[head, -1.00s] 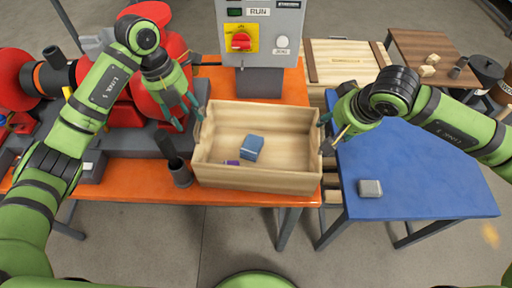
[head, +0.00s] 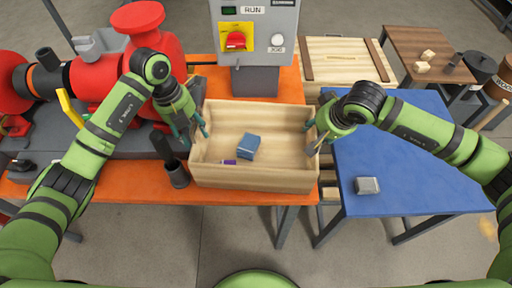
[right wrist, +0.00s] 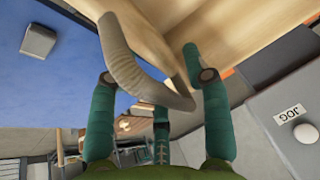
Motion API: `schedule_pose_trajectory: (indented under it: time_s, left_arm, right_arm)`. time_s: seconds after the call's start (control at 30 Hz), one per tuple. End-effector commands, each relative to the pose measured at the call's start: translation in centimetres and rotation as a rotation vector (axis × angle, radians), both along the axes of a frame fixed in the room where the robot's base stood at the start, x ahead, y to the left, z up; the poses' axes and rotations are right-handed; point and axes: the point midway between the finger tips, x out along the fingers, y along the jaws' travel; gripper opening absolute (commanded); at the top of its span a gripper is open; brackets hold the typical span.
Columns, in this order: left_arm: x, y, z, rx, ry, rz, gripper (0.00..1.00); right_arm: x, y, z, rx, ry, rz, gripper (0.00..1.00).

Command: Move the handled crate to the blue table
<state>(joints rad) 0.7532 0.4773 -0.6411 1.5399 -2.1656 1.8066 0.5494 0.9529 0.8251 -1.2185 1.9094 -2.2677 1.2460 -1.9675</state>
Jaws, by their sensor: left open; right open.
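The handled crate (head: 255,178) is a light wooden open box on the orange table (head: 95,190), near its right end. It holds a blue block (head: 248,147) and a small purple item (head: 230,162). My left gripper (head: 198,137) is open at the crate's left end. My right gripper (head: 315,137) is open at the right end. In the right wrist view the curved crate handle (right wrist: 135,65) lies between the open fingers of my right gripper (right wrist: 150,80). Whether the left fingers straddle a handle is unclear. The blue table (head: 410,165) stands right of the crate.
A grey block (head: 367,186) lies on the blue table's near left; the rest of its top is mostly clear. A grey control box (head: 254,35) stands behind the crate. A dark grey cup (head: 177,174) stands close to the crate's left side. A red pump (head: 130,60) is further left.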

Motion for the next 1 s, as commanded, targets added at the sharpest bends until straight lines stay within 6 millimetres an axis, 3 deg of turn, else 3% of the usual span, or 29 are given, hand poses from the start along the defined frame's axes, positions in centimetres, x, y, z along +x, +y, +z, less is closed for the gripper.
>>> schedule_pose_trajectory:
  time_s: [0.27,0.4,1.0]
  left_arm:
    - [0.00,-0.06,-0.14,-0.001,0.000,0.000,0.48]
    - [0.01,-0.06,-0.12,-0.001,0.000,-0.001,0.00]
    - [0.13,0.09,0.29,-0.001,-0.003,0.004,0.00]
  right_arm:
    - [0.04,0.02,-0.15,0.000,0.000,0.000,0.49]
    - [0.05,0.01,-0.13,0.000,0.000,0.000,0.00]
    - [0.23,0.08,0.45,0.009,-0.006,-0.007,0.00]
